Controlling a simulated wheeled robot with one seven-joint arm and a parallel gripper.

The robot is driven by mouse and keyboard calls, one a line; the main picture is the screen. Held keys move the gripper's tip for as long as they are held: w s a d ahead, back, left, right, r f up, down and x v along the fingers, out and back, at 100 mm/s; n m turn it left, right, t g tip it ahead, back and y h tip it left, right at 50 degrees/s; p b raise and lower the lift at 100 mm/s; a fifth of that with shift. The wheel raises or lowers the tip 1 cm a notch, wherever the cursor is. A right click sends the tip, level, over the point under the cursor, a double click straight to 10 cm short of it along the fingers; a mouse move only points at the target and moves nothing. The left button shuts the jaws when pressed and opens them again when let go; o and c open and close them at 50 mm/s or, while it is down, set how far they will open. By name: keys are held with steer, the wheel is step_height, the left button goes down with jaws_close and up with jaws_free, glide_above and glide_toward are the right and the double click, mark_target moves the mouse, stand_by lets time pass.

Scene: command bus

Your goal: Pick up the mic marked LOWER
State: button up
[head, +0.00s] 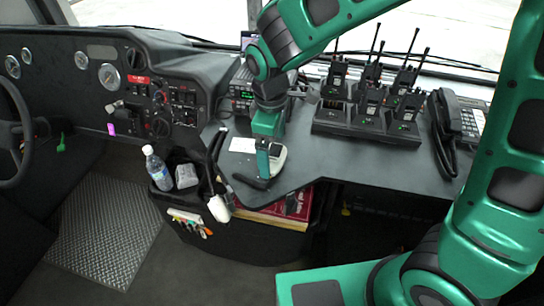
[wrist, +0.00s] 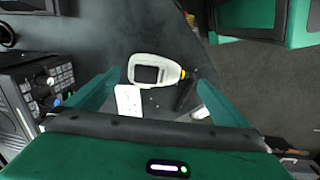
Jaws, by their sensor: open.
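I cannot read the word LOWER anywhere, and I cannot make out for certain which thing is the mic. My gripper (head: 262,160) is open above the front left part of the dark desk (head: 320,165). In the wrist view, a white handheld device (wrist: 143,60) with a dark screen and a yellow tip shows between the open fingers (wrist: 160,78). The same device (head: 279,157) is partly hidden behind my gripper in the head view. Dark cords (head: 213,150) run down left of my gripper.
A radio unit (head: 242,97) stands behind my arm. Several handheld radios sit in a charger (head: 365,127), with a desk phone (head: 470,120) to its right. A white card (head: 243,145) lies near my gripper. A bottle (head: 157,168) stands in a black bin at left.

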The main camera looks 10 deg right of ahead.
mark_target(272, 156)
steer(key=shift+w+f, duration=0.2)
steer(key=shift+f, duration=1.15)
steer(key=shift+w+f, duration=0.2)
steer(key=shift+f, duration=1.1)
steer(key=shift+c, duration=0.3)
steer(key=c, duration=0.7)
